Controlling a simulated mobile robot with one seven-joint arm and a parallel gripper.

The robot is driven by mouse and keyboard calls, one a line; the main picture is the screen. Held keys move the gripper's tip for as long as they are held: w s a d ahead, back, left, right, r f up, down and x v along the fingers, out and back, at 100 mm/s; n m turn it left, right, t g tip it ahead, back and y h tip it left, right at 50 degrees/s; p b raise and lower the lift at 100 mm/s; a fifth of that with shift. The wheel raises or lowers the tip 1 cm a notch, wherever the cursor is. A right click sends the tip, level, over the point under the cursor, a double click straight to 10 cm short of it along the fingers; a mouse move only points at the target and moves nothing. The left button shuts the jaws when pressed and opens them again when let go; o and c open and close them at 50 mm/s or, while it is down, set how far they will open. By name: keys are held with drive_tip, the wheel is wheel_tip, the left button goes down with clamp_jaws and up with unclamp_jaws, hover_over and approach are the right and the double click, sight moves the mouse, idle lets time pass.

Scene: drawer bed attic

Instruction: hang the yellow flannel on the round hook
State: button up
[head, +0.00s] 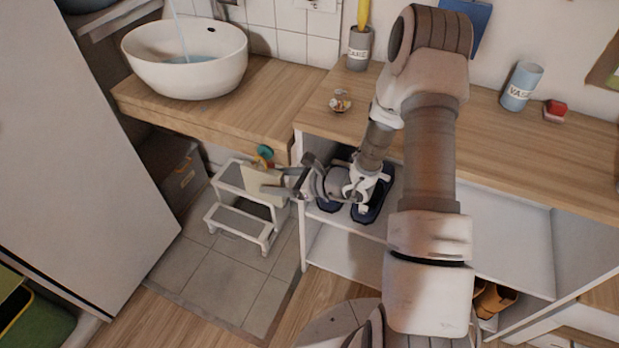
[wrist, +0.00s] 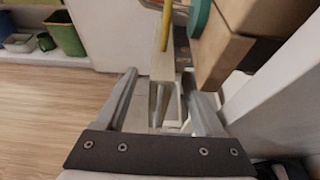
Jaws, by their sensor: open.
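The yellow flannel (head: 264,186) is a pale yellow cloth hanging upright beside the counter's end. In the wrist view the flannel (wrist: 163,68) shows nearly edge-on. My gripper (head: 277,189) is at its right side in the head view. In the wrist view my gripper (wrist: 160,76) is open, with one finger on each side of the cloth. A round teal piece, seemingly the round hook (head: 265,151), sits at the counter's end above the cloth; it also shows in the wrist view (wrist: 199,14). A yellow strip rises above the cloth; I cannot tell whether it is over the hook.
The wooden counter edge (wrist: 222,45) is close to my right finger. A white step stool (head: 227,193) stands below. A washbasin (head: 187,62) is on the counter at left. Dark blue shoes (head: 371,205) lie on the shelf under my wrist. The tiled floor in front is clear.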

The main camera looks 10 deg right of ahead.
drive_tip(key=p+v, duration=0.2)
drive_tip(key=v, duration=1.1)
drive_tip(key=shift+s+d+p, duration=0.15)
drive_tip(key=shift+p, duration=0.25)
drive_tip(key=shift+s+r, duration=0.1)
